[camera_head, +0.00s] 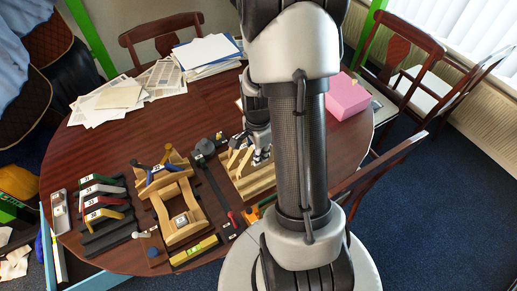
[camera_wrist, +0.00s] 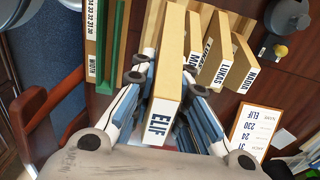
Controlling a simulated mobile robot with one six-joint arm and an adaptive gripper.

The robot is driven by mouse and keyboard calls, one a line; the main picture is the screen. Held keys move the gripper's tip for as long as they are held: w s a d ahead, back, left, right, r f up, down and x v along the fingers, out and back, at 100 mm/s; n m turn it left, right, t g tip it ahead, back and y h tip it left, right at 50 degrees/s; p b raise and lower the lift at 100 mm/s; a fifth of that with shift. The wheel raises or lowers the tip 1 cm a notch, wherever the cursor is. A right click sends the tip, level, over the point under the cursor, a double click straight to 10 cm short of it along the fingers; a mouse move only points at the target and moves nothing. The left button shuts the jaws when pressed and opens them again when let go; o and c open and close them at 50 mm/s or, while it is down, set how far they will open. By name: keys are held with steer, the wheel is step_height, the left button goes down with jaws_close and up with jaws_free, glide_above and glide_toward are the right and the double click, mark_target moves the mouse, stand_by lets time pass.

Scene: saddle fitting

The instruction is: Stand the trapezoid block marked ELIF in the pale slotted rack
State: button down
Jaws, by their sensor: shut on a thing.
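The ELIF block (camera_wrist: 172,65) is a pale wooden trapezoid with a white name label toward the camera. My gripper (camera_wrist: 165,82) is shut on it, one dark-padded finger on each side. The pale slotted rack (camera_head: 262,187) stands right of the table's middle in the head view, partly behind my arm. Other labelled blocks stand in a row beyond the held block in the wrist view, among them NADIA (camera_wrist: 242,52) and LUKAS (camera_wrist: 222,62). In the head view my gripper (camera_head: 261,152) is over the rack, largely hidden. I cannot tell whether the ELIF block touches the rack.
A card printed ELIF, 230, 24, 31 (camera_wrist: 256,128) lies at the right of the wrist view. A green piece (camera_wrist: 120,45) beside a WIDTH scale (camera_wrist: 92,45) is at the left. A wooden stand (camera_head: 170,215), papers (camera_head: 130,92) and a pink box (camera_head: 347,97) share the table.

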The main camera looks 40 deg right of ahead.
mark_target(258, 167)
steer(key=shift+s+a+f+b, duration=0.1)
steer(key=shift+f+b, duration=0.45)
steer(key=shift+f, duration=0.15)
steer(key=shift+f+b, duration=2.5)
steer(key=shift+f, duration=0.65)
steer(key=shift+f+b, duration=0.8)
steer(key=shift+f, duration=0.3)
steer(key=shift+f, duration=0.3)
steer(key=shift+f+b, duration=0.6)
steer(key=shift+b, duration=0.1)
steer(key=c, duration=1.5)
jaws_free()
steer(key=shift+o, duration=0.2)
